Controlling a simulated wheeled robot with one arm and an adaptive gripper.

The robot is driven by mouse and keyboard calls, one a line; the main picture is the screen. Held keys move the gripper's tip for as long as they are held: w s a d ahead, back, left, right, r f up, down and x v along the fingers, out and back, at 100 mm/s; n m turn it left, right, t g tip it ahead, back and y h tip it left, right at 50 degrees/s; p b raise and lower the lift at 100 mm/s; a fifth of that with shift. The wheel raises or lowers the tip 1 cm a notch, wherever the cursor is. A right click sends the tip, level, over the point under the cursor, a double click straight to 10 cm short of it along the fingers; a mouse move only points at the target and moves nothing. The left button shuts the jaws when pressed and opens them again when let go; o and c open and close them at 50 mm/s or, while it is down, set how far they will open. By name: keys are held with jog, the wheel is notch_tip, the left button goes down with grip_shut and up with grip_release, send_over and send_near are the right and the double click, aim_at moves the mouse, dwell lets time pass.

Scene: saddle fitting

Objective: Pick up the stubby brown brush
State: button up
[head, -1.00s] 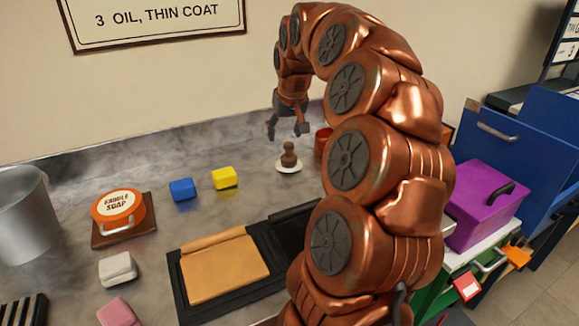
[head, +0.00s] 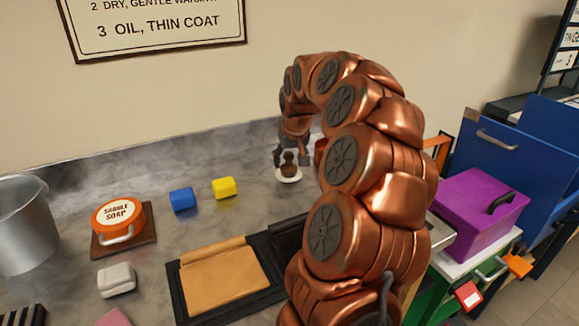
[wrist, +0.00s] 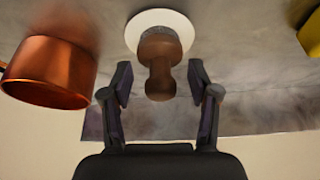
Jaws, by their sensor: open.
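The stubby brown brush (head: 289,166) stands upright on a small white saucer (head: 290,179) at the back of the metal counter. In the wrist view the brush (wrist: 159,65) shows its rounded brown handle, with its base on the white saucer (wrist: 134,32). My gripper (wrist: 160,85) is open, with one finger on each side of the brush handle. A gap shows between the handle and each finger. In the head view my gripper (head: 291,157) is right above and around the top of the brush, and partly hides it.
A copper pot (wrist: 50,72) stands close beside the brush. A yellow block (head: 224,187) and a blue block (head: 182,199) lie to the left. A saddle soap tin (head: 118,215), a metal bucket (head: 22,225) and a tan leather piece (head: 222,278) are on the counter.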

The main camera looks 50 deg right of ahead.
aim_at(288, 152)
jog(key=shift+c, duration=0.2)
grip_shut()
dwell(0.3)
jog(key=shift+r, duration=0.15)
jog(key=shift+r, duration=1.75)
jog(key=s+a+r+b, duration=0.1)
jog(key=s+a, duration=0.8)
jog(key=a, duration=0.4)
jog(key=shift+r+b, duration=0.2)
jog(key=shift+b, duration=0.1)
jog(key=shift+a, duration=0.1)
